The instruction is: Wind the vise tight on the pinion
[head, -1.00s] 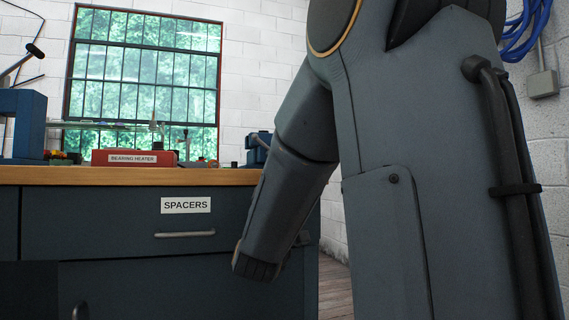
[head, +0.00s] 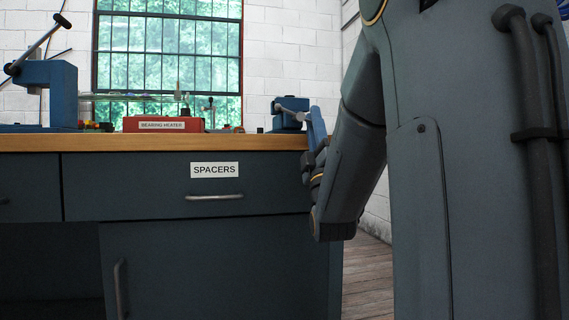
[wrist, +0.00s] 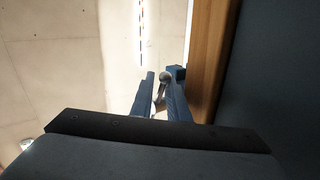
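The small blue vise (head: 287,118) stands at the right end of the wooden bench top in the head view. A grey bar with a knobbed end, seemingly its handle (head: 291,105), reaches from it towards my gripper (head: 316,128). In the wrist view my gripper (wrist: 158,78) has its two blue fingers apart, with the silver ball end of the handle (wrist: 164,77) showing between them near the tips. I cannot tell whether either finger touches it. I cannot make out the pinion in either view.
The bench edge (head: 120,143) runs below the vise, with a drawer labelled SPACERS (head: 215,170) under it. A red bearing heater (head: 163,124) and a blue press (head: 50,92) stand further left. Floor (head: 365,275) shows right of the bench.

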